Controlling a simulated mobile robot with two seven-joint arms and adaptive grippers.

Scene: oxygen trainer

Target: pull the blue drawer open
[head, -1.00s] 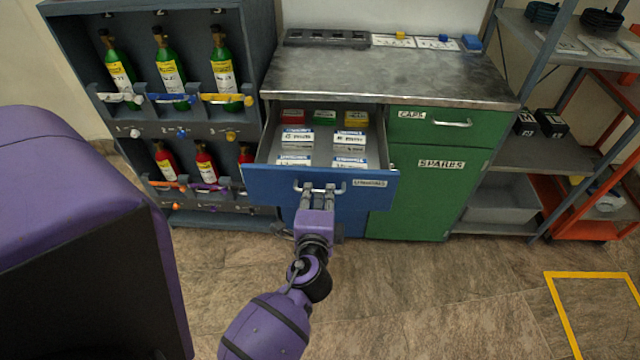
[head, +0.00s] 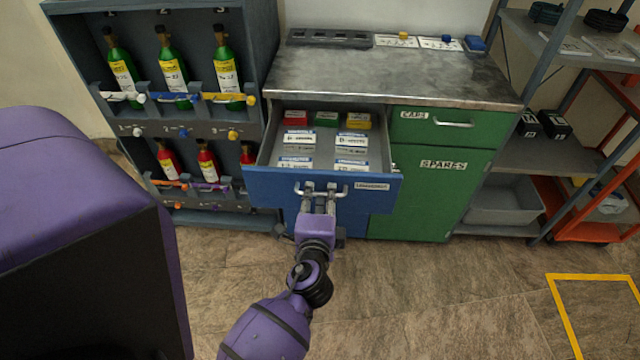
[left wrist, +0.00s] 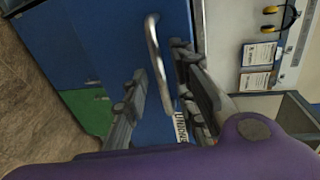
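The blue drawer (head: 275,188) stands well out from the cabinet on the left side of the counter, with its label at the right of its front. Its silver bar handle (head: 343,190) also shows in the left wrist view (left wrist: 153,45). My left gripper (head: 319,190) is at the handle, its two fingers apart on either side of the bar. In the left wrist view the gripper (left wrist: 158,62) shows a gap between its fingers, with the bar running through it. I cannot tell whether either finger touches the bar. My right gripper is not in view.
Several small labelled boxes (head: 296,140) lie in the drawer. A green drawer and green door (head: 440,190) are to the right. A bottle rack (head: 180,130) is on the left and shelving (head: 570,160) on the right. The floor (head: 440,300) at front right is clear.

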